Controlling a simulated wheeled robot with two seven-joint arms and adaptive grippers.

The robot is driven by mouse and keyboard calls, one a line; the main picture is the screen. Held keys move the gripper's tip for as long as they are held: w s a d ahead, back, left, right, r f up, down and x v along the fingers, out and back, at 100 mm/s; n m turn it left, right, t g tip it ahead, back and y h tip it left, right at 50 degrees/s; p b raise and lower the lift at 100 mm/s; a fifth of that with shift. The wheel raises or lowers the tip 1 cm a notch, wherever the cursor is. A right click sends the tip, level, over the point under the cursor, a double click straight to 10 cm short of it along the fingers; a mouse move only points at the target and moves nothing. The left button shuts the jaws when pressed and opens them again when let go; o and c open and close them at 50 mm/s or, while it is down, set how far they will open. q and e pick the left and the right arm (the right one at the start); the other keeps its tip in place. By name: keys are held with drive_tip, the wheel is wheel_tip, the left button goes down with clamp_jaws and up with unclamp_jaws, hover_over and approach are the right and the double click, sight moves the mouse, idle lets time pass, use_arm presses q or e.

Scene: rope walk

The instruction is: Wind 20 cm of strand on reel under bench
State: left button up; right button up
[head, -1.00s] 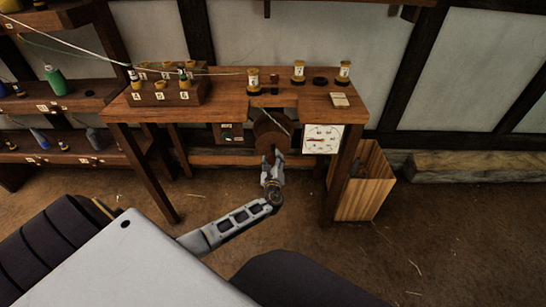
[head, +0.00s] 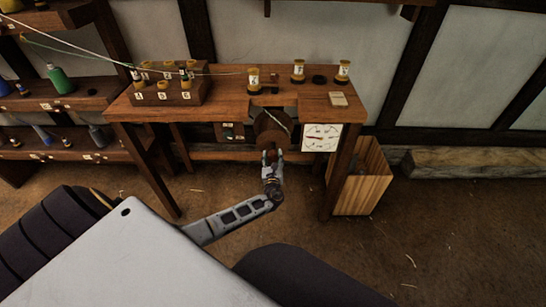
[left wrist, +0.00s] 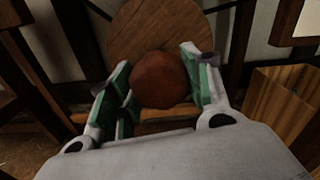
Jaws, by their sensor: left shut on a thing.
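The reel (head: 268,128) is a round brown wooden disc under the front of the bench (head: 200,112). It also shows in the left wrist view (left wrist: 130,35), with a reddish-brown round knob (left wrist: 163,80) in front of it. My left gripper (head: 273,158) is at the reel's lower front; its fingers (left wrist: 160,85) are shut around the knob. A pale strand (head: 281,120) slants over the reel's face and another pale line runs along the bench top. A white dial (head: 321,138) with a red needle hangs right of the reel. My right gripper is not in view.
A numbered wooden rack (head: 170,94) and several labelled spools (head: 298,72) stand on the bench. A slatted wooden bin (head: 362,185) stands by the right bench leg. Shelves (head: 60,103) with bottles are at left. The floor in front is open.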

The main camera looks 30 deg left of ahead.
use_arm(q)
drive_tip(key=shift+f, duration=0.1)
idle(0.4)
drive_tip(key=o, duration=1)
drive_tip(key=shift+o, duration=0.2)
drive_tip(key=v, duration=1.2)
drive_tip(key=shift+s, duration=0.1)
